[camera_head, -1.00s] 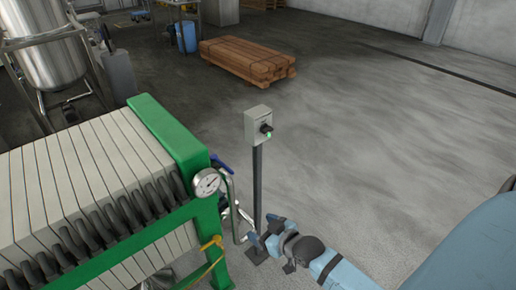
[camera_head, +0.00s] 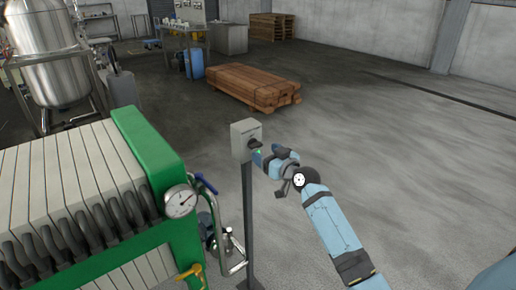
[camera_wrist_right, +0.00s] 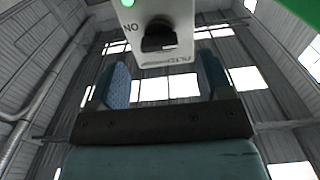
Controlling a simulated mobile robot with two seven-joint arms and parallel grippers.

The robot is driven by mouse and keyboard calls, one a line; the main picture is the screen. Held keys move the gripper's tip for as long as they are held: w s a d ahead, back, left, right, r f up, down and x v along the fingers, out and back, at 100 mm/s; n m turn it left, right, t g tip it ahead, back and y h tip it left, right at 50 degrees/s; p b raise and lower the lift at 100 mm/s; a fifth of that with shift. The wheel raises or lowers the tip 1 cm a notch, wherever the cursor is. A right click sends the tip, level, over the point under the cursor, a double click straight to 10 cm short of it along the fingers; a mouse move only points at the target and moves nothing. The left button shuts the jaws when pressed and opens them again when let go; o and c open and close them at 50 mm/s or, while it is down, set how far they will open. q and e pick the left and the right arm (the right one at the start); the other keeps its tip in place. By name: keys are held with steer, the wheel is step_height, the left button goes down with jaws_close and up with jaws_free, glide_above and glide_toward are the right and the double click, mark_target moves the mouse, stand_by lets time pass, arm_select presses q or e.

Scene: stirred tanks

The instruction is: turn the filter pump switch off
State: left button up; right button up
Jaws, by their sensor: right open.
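The filter pump switch is a grey box (camera_head: 245,140) on a dark post, with a black knob (camera_head: 255,144) on its front. In the right wrist view the box (camera_wrist_right: 180,14) hangs at the top, its lettering upside down, with the black knob (camera_wrist_right: 158,38) beside the letters "ON" and a lit green lamp (camera_wrist_right: 127,3). My right gripper (camera_head: 263,160) is just in front of and below the knob. In the right wrist view its fingers (camera_wrist_right: 163,82) are spread, with the knob beyond and between them, apparently untouched. My left gripper is out of view.
A green-framed filter press (camera_head: 150,160) with a pressure gauge (camera_head: 181,201) and piping stands left of the post. A stack of wooden beams (camera_head: 250,87) lies behind. Steel tank (camera_head: 50,60) at far left. The floor to the right is clear.

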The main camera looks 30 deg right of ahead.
mark_target(258, 147)
steer(key=shift+w+a, duration=0.15)
steer(key=shift+w, duration=2.2)
steer(key=c, duration=0.9)
